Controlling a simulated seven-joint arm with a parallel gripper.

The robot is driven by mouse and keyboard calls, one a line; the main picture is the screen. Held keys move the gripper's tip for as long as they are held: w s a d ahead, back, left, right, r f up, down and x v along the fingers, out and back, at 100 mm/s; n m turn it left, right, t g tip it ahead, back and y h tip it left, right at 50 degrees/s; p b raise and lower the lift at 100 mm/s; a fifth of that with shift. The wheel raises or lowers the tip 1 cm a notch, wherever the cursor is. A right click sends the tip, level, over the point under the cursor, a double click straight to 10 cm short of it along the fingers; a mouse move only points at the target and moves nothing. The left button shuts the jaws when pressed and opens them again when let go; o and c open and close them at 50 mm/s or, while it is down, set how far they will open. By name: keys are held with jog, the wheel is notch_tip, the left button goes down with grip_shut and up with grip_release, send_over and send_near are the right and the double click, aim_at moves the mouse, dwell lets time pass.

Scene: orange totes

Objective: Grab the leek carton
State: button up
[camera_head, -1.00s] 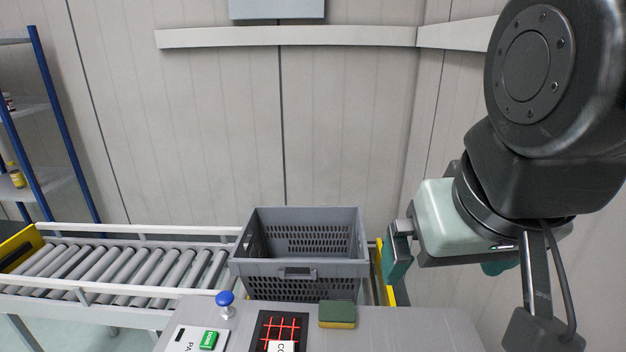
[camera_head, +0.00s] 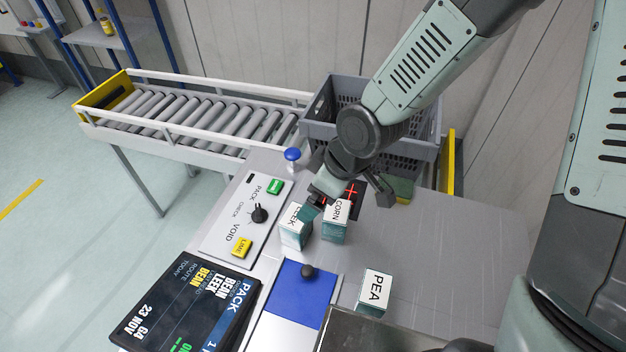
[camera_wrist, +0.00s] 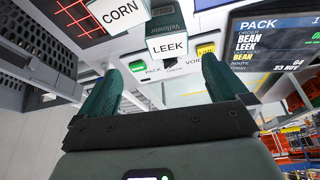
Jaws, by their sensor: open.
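The leek carton (camera_head: 294,230) is a small white and teal box labelled LEEK, standing on the grey bench left of the corn carton (camera_head: 335,226). My gripper (camera_wrist: 162,66) is open and empty. In the head view it hangs over these two cartons, with a teal finger close to the leek carton's top; contact cannot be told. In the wrist view the leek carton (camera_wrist: 168,46) shows between the two teal fingers, just beyond their tips, and the corn carton (camera_wrist: 120,14) is to its upper left.
A pea carton (camera_head: 374,292) stands at the front right beside a blue pad (camera_head: 298,292) with a dark knob. Left are a button panel (camera_head: 238,218) and an order screen (camera_head: 187,308). A grey crate (camera_head: 318,130) and green sponge (camera_head: 402,187) are behind. The right bench is clear.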

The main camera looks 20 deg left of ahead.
aim_at(295, 216)
jog(key=x, duration=0.6)
jog(key=shift+s+a, duration=0.35)
jog(key=shift+a, duration=0.05)
jog(key=shift+x, duration=2.7)
jog(key=shift+s+a+r, duration=0.1)
jog(key=shift+s+a, duration=0.05)
jog(key=shift+c, duration=0.2)
